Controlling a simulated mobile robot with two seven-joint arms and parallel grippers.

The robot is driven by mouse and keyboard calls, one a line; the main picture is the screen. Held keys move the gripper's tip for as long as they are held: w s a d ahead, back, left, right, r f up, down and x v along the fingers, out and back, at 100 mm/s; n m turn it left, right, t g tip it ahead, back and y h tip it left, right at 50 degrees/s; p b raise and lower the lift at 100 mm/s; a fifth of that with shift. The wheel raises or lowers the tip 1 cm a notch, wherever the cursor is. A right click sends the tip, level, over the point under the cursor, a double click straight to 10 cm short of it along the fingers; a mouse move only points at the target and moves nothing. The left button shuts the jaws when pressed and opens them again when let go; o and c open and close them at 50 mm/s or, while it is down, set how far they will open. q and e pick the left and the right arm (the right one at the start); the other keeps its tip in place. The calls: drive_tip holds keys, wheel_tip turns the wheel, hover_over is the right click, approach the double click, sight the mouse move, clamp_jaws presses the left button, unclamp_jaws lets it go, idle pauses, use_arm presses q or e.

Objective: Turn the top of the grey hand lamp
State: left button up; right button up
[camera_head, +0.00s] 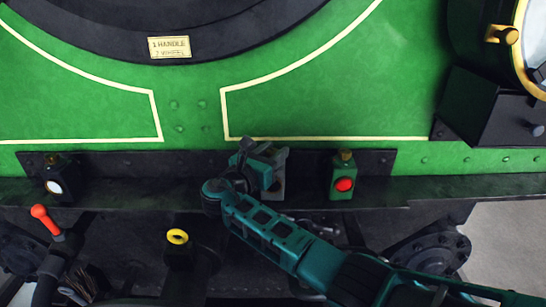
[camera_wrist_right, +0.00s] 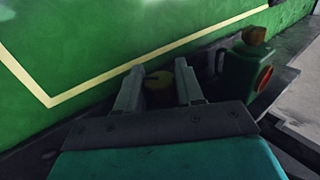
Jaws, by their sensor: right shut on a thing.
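The grey hand lamp (camera_head: 277,189) stands on the dark shelf of the green tram front, in the middle of the head view. It is mostly hidden behind my right gripper (camera_head: 266,158). In the right wrist view, the two fingers of my right gripper (camera_wrist_right: 158,85) stand on either side of the lamp's dull brass top (camera_wrist_right: 158,79). The gripper is shut on this top. The lamp's body is hidden below the fingers in that view. How far the top is turned cannot be told. My left gripper is in neither view.
A green lamp with a red lens (camera_head: 343,176) stands close to the right. A black lamp with a white lens (camera_head: 55,179) stands far left. Below are a red-handled lever (camera_head: 45,219) and a yellow ring (camera_head: 177,237). A brass plate (camera_head: 169,47) is above.

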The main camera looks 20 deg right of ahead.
drive_tip(key=shift+m+g+h+b, duration=1.1)
drive_tip(key=shift+m+g, duration=0.1)
drive_tip(key=shift+g, duration=0.3)
drive_tip(key=o, duration=0.9)
drive_tip(key=shift+o, duration=0.2)
drive_tip(key=v, duration=1.2)
drive_tip(key=shift+s+a, duration=0.2)
drive_tip(key=shift+a, duration=0.15)
